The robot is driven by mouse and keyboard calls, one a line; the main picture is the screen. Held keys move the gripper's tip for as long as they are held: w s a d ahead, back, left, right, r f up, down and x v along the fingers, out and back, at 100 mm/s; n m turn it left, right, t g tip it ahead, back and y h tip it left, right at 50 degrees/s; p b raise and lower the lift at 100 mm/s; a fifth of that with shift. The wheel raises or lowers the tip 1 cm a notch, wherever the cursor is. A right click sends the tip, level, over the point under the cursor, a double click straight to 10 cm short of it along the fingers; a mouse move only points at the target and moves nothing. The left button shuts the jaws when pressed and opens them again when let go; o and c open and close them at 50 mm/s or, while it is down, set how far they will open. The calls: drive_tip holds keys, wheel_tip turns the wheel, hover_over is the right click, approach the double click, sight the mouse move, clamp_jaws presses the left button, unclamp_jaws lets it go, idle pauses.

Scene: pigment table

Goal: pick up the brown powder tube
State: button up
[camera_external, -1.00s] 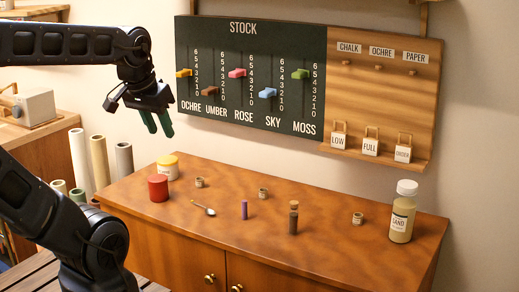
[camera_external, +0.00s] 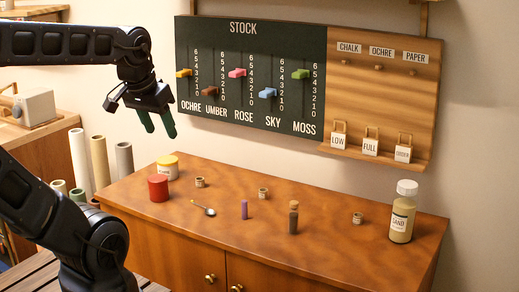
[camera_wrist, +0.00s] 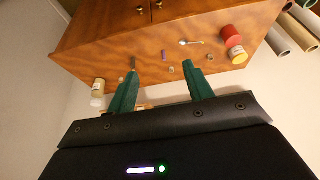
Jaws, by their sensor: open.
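The brown powder tube (camera_external: 293,217) stands upright on the wooden cabinet top (camera_external: 260,190), right of a purple stick, and has a cork-coloured top. In the wrist view the tube (camera_wrist: 133,63) shows just beyond the tip of the left finger, partly hidden by it. My gripper (camera_external: 159,126) is open and empty, with green fingers, in the air above the left back of the cabinet, well away from the tube. The wrist view shows both fingers of my gripper (camera_wrist: 163,80) spread apart with nothing between them.
The stock board (camera_external: 250,75) hangs behind. Bare wood surrounds the tube.

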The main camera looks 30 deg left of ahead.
drive_tip(key=w+a+f+y, duration=0.2)
drive_tip(key=w+f+y, duration=0.2)
drive_tip(key=w, duration=0.7)
drive_tip(key=m+h, duration=0.7)
drive_tip(key=h, duration=0.1)
hover_over(293, 220)
drive_tip(key=s+a, duration=0.2)
drive_tip(key=a, duration=0.1)
wheel_tip(293, 220, down, 20)
drive_tip(key=shift+s+a+r+t, duration=0.15)
drive_tip(key=shift+r+t, duration=0.1)
drive_tip(key=shift+t, duration=0.15)
drive_tip(key=shift+x, duration=0.8)
drive_tip(key=shift+w+f, duration=0.25)
drive_tip(key=shift+f, duration=0.15)
drive_tip(key=shift+x, duration=1.4)
